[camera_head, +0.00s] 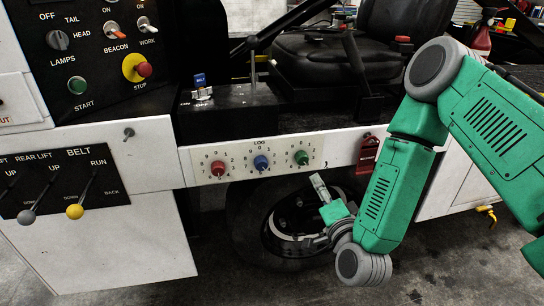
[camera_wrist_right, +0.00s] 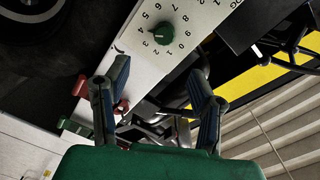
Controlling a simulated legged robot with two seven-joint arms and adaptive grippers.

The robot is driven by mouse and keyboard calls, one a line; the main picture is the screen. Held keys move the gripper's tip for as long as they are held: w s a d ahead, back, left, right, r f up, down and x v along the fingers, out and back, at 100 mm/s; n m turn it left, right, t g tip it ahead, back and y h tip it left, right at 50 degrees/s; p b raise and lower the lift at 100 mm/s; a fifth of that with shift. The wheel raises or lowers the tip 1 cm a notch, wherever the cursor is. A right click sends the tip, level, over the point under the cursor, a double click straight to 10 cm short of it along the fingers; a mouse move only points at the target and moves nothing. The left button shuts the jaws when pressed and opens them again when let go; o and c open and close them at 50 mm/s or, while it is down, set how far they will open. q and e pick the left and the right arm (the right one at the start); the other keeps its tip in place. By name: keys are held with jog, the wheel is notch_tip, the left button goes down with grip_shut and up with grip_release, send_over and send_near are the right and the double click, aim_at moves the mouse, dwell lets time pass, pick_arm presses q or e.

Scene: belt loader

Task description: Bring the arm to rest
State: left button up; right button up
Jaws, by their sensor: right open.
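My right arm (camera_head: 385,200) is green with grey joints and comes in from the right in the head view. It bends downward at the elbow, and its forearm hangs in front of the loader's white panel. My right gripper (camera_head: 302,212) is in front of the black wheel, below the LOG dials, pointing left. In the right wrist view my right gripper (camera_wrist_right: 160,80) has its two dark fingers wide apart with nothing between them. The green dial (camera_head: 301,158) is above the gripper in the head view; it also shows beyond the fingers in the wrist view (camera_wrist_right: 163,33). My left gripper is not in view.
A red tag (camera_head: 368,156) hangs on the panel close behind my forearm. The wheel (camera_head: 262,225) is behind the gripper. Belt levers (camera_head: 75,211) stick out at the left, with a lamp and stop panel (camera_head: 95,50) above. A black seat (camera_head: 350,50) is behind. Open floor lies below.

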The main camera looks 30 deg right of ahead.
jog(key=s+a+f+n+g+y+p, duration=0.45)
jog(key=s+a+f+n+g, duration=0.35)
jog(key=s+f+n, duration=0.25)
jog(key=s+f+n+g+p, duration=0.1)
jog(key=s+g, duration=0.3)
jog(key=s, duration=0.4)
jog(key=s+d+f+n+g+p, duration=0.1)
jog(key=s+f+n+g, duration=0.2)
jog(key=s, duration=0.5)
jog(key=shift+s+d+n+g, duration=0.2)
jog(key=shift+s+n+g, duration=0.1)
jog(key=shift+n+g, duration=0.5)
jog(key=shift+w, duration=0.1)
